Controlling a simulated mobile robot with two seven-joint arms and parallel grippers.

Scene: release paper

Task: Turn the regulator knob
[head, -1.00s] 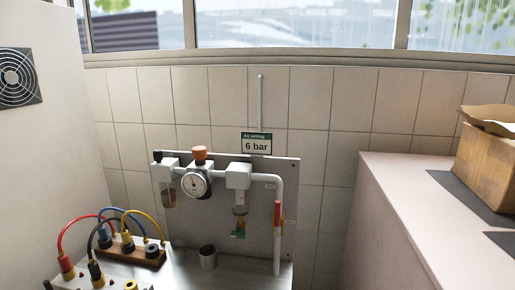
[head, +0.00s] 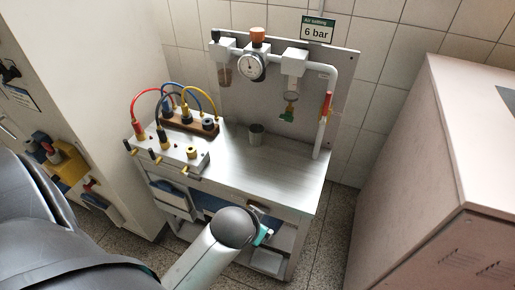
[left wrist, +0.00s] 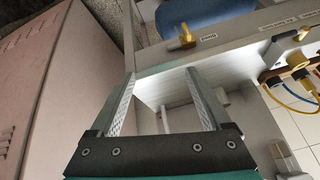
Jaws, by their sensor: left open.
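The orange regulator knob (head: 258,35) sits on top of the regulator, above a round white pressure gauge (head: 252,66), on the grey panel (head: 265,100) at the back of the bench. A green-and-white "6 bar" sign (head: 317,29) is above the panel. My left arm reaches up from the bottom in the head view, and its gripper (head: 264,234) is mostly hidden behind the wrist, low at the bench's front and well apart from the knob. In the left wrist view my left gripper (left wrist: 160,75) is open, with nothing between its fingers. My right gripper is not in view.
A terminal box (head: 188,150) with coloured cables stands on the bench's left. A red-handled valve (head: 326,105) is on the right pipe. A large pale cabinet (head: 405,160) stands to the right.

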